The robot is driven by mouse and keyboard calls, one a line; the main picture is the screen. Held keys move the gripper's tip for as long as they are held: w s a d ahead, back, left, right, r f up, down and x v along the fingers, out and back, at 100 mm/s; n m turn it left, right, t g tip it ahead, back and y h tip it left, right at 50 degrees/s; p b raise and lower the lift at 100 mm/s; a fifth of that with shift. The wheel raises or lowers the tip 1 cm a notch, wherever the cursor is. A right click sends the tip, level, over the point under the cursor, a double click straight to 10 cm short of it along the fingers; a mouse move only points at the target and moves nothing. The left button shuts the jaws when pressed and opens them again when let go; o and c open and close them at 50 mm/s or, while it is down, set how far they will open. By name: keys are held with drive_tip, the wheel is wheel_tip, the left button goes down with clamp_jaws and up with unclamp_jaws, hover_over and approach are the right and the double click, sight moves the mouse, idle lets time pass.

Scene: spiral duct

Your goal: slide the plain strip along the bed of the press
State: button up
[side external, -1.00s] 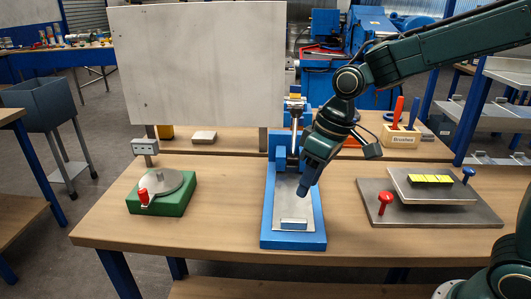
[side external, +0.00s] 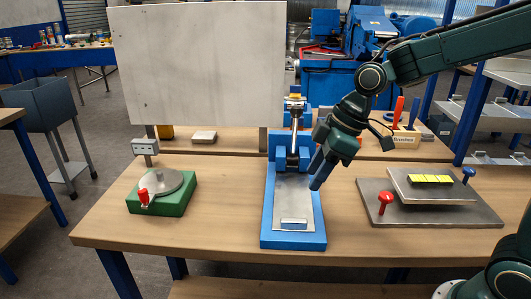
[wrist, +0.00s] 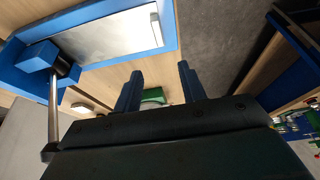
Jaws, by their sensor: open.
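The blue press (side external: 265,225) stands at the middle of the table, with a lever at its back. A flat silver plate (side external: 291,195) covers its bed. A small pale metal piece (side external: 293,223) lies across the plate's front end. I cannot tell whether the plate or this piece is the plain strip. The plate (wrist: 100,37) and the pale piece (wrist: 152,25) also show in the wrist view. My gripper (side external: 315,187) is at the bed's right side, pointing down. In the wrist view my gripper (wrist: 160,72) has its fingers apart with nothing held between them.
A green block with a grey disc and red knob (side external: 160,193) stands at left. Bare wood lies between the green block and press.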

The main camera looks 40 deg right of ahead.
sight(287, 219)
drive_tip(key=shift+f, duration=0.1)
drive_tip(key=shift+x, duration=6.85)
clamp_jaws()
unclamp_jaws()
drive_tip(key=v, duration=1.4)
